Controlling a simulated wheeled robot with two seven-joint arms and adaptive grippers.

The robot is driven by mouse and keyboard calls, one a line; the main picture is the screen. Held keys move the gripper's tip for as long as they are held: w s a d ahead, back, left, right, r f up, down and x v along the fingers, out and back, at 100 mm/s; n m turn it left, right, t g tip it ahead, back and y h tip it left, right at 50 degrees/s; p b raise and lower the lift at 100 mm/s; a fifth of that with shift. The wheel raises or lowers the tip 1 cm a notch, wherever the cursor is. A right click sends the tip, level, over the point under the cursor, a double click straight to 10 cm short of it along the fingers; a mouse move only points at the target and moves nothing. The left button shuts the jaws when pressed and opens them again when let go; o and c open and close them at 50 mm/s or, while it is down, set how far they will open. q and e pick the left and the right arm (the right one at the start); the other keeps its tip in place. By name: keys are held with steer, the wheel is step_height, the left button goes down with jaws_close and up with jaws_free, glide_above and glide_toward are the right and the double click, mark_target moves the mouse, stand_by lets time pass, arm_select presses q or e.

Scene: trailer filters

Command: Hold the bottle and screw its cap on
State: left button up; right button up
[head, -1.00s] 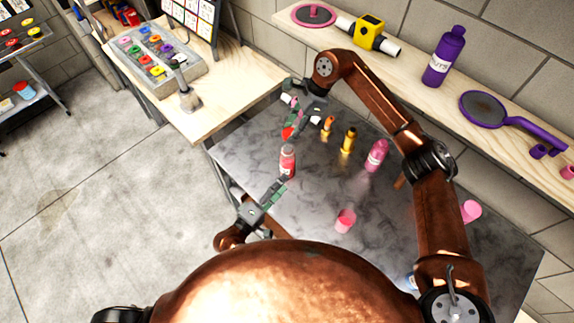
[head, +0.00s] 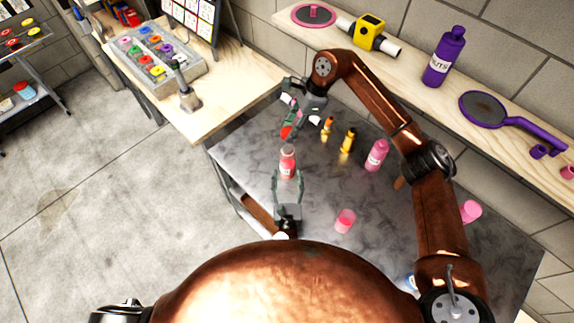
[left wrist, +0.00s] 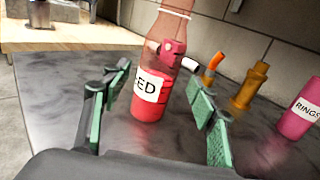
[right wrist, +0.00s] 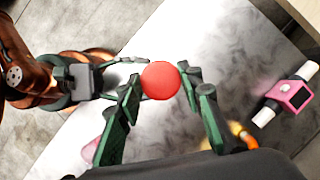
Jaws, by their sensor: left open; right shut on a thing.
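A clear bottle with red contents and a white label (head: 287,164) stands upright on the metal table; it also shows in the left wrist view (left wrist: 150,95). My left gripper (head: 288,178) is open on the near side of the bottle. In the left wrist view its green-padded fingers (left wrist: 158,88) are spread to either side of the bottle, seemingly not touching it. My right gripper (head: 296,121) is shut on a red cap (head: 286,132), beyond the bottle and apart from it. In the right wrist view the round cap (right wrist: 160,80) sits between the fingertips.
A pink device (right wrist: 290,96) lies near my right gripper. A shelf (head: 415,68) runs behind; a wooden bench (head: 225,75) stands at back left.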

stand_by(0.3)
arm_select(q)
steer(key=w, duration=1.2)
steer(key=shift+c, duration=0.2)
jaws_close()
stand_by(0.4)
